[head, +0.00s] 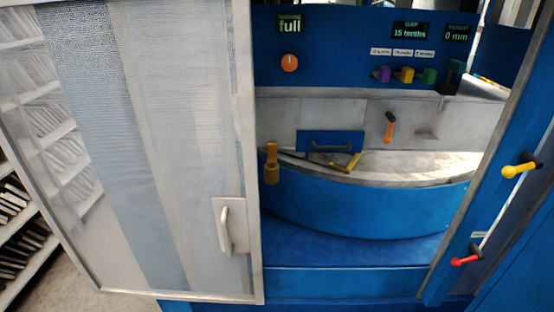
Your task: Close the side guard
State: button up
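The side guard (165,150) appears to be the large see-through panel in a pale metal frame on the left of the head view. Its pale handle (224,228) sits on a plate near the lower right edge. The guard stands open, leaving the machine's blue interior uncovered to its right. Shelves show through its left part. My gripper is not in view, and nothing is seen touching the handle.
Inside the opening are an orange knob (289,63), an orange lever (389,126), a yellow-brown handle (271,164) and a curved blue bed (370,205). A yellow lever (519,169) and a red lever (465,261) project at the right post. Shelves (22,225) stand far left.

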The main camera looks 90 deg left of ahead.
aim_at(238, 220)
jog(key=u, duration=3.85)
